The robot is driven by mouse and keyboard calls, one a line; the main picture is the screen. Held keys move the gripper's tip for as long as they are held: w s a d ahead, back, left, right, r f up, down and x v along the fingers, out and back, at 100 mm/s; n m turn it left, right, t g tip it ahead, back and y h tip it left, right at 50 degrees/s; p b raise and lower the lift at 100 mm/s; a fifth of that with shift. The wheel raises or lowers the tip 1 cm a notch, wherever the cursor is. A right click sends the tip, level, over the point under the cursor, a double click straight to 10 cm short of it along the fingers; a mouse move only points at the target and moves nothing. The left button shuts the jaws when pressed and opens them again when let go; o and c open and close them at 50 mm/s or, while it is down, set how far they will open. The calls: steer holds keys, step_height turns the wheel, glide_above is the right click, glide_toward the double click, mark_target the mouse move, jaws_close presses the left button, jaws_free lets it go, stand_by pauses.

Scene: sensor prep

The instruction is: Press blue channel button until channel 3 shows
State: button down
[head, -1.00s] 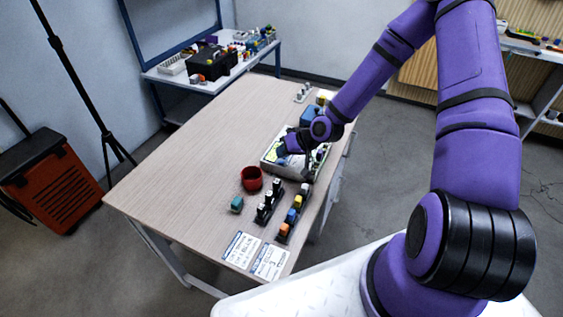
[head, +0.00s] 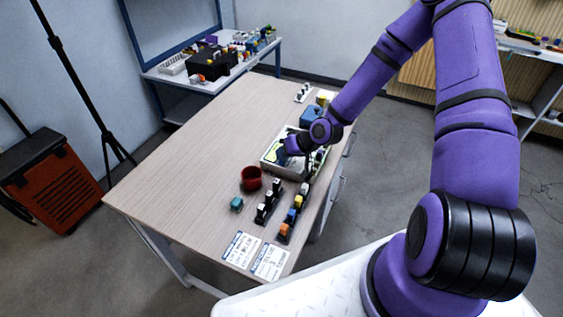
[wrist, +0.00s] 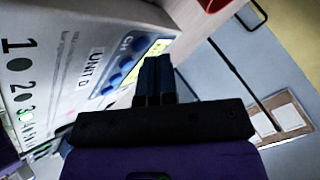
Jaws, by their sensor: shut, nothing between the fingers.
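The light-coloured device marked UNIT (wrist: 92,62) fills the left of the wrist view, seen sideways. It has a row of numbered lamps; the one by the number 3 (wrist: 27,115) looks green, while those by 1 and 2 look dark. Several blue buttons (wrist: 123,66) sit on a panel marked CH, beside a lit yellow-green display (wrist: 158,47). My gripper (wrist: 153,62) is shut and empty, its fingertips over or beside the display. I cannot tell if they touch anything. In the head view, the device (head: 268,163) lies under my wrist, which hides part of it.
A red cup (head: 251,178) and a teal block (head: 236,204) stand nearer on the wooden table (head: 190,170). Racks of small coloured pieces (head: 291,215) and two printed cards (head: 242,249) lie along the near right edge. A blue box (head: 311,116) is behind the device. The table's left half is clear.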

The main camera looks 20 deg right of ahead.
steer(key=shift+f, duration=0.35)
stand_by(0.5)
stand_by(0.3)
steer(key=shift+r, duration=0.75)
steer(key=shift+r, duration=0.15)
steer(key=shift+r, duration=2.4)
